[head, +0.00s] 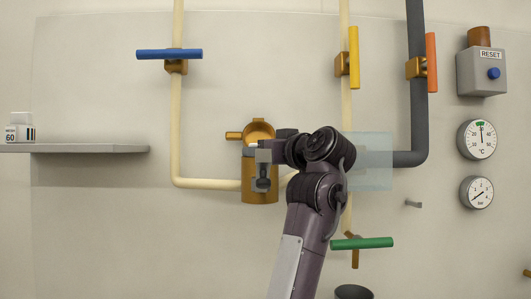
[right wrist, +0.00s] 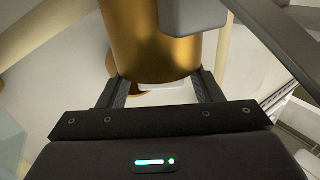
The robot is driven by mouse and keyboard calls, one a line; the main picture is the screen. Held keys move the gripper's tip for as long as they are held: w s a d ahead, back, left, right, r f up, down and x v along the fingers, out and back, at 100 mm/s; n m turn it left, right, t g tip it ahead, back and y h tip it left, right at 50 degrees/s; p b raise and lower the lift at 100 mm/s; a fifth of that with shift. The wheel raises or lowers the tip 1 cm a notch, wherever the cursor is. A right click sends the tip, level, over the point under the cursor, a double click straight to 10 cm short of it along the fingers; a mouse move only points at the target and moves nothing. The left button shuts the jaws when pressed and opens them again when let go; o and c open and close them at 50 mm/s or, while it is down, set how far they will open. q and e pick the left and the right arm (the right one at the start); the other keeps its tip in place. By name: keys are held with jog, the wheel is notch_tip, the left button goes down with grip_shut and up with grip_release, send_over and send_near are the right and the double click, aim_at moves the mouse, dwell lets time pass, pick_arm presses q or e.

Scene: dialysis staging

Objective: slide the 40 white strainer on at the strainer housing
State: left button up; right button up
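The brass strainer housing (head: 260,187) stands on the cream pipe run, with its round lid (head: 258,130) swung up at the top. A small white piece (head: 254,146) shows at its mouth, mostly hidden by my gripper; I cannot read any number on it. My right gripper (head: 263,168) is in front of the housing's upper part. In the right wrist view, the fingers of my right gripper (right wrist: 161,90) are spread apart near the brass housing (right wrist: 150,40). A white strip (right wrist: 160,86) shows between them, without visible finger contact. My left gripper is out of view.
A grey shelf (head: 75,149) at left holds a white container marked 60 (head: 20,130). Valves with blue (head: 169,54), yellow (head: 354,57), orange (head: 431,62) and green (head: 362,243) handles stick out around the housing. A pale translucent panel (head: 375,165) is right of my arm.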

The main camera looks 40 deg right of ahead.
jog(key=shift+o, duration=1.1)
jog(key=shift+s, duration=0.25)
jog(key=s+b, duration=0.3)
jog(key=s, duration=0.4)
jog(key=shift+s+b, duration=0.2)
jog(key=shift+b, duration=0.1)
jog(key=shift+a, duration=0.1)
